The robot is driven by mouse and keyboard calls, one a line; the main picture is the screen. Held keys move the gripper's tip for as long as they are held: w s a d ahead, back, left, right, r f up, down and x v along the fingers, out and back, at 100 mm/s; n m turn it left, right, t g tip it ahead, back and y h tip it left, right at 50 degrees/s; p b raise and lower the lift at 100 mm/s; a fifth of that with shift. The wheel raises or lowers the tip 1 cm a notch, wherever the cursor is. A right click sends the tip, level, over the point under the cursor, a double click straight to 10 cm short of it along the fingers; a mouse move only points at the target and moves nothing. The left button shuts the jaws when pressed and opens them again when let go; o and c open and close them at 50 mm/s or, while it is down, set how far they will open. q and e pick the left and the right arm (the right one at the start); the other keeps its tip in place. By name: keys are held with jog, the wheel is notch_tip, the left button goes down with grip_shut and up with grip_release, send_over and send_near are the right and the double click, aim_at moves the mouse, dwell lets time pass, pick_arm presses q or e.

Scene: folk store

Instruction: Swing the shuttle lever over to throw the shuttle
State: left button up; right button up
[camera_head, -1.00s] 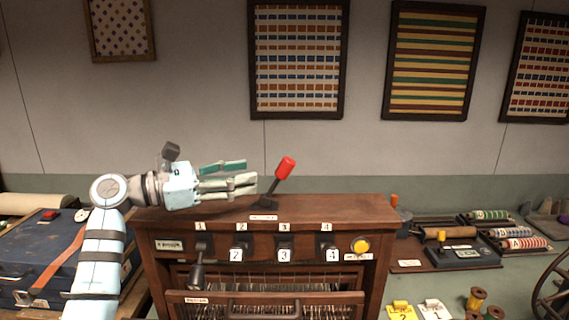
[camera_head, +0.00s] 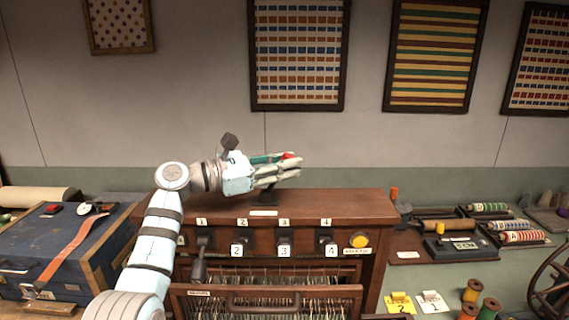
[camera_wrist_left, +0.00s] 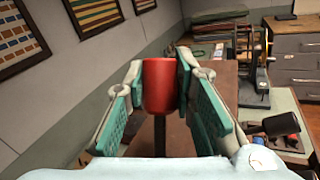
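The shuttle lever has a red grip (camera_head: 290,158) and a dark stem, and stands on top of the wooden loom cabinet (camera_head: 350,201). It leans to the right in the head view. My left gripper (camera_head: 287,164) reaches over the cabinet top from the left, with its fingers around the red grip. In the left wrist view the red grip (camera_wrist_left: 159,86) sits between the green pads of the gripper (camera_wrist_left: 160,80), close against both near the tips. The fingers hide part of the grip and stem in the head view. My right gripper is not in view.
The cabinet front has numbered levers, a yellow button (camera_head: 360,240) and an open drawer-like frame (camera_head: 265,300). A blue case (camera_head: 60,245) lies at left. Spools (camera_head: 472,291) and a tray of rolls (camera_head: 515,235) are at right. Framed textiles hang on the wall behind.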

pick_arm(q)
grip_shut()
jog(key=shift+a+h, duration=0.3)
jog(key=shift+h, duration=0.1)
jog(key=shift+a+r+n+t+h+b, duration=0.15)
jog(key=shift+a+n+t+h+b, duration=0.35)
jog(key=shift+a+n+t+h, duration=0.4)
jog(key=shift+a+r+h+b, duration=0.1)
jog(key=shift+a+h+b, duration=0.2)
jog(key=shift+a+h, duration=0.1)
jog(key=shift+r, duration=0.15)
jog(key=o, duration=1.1)
grip_release()
jog(key=shift+c, duration=0.2)
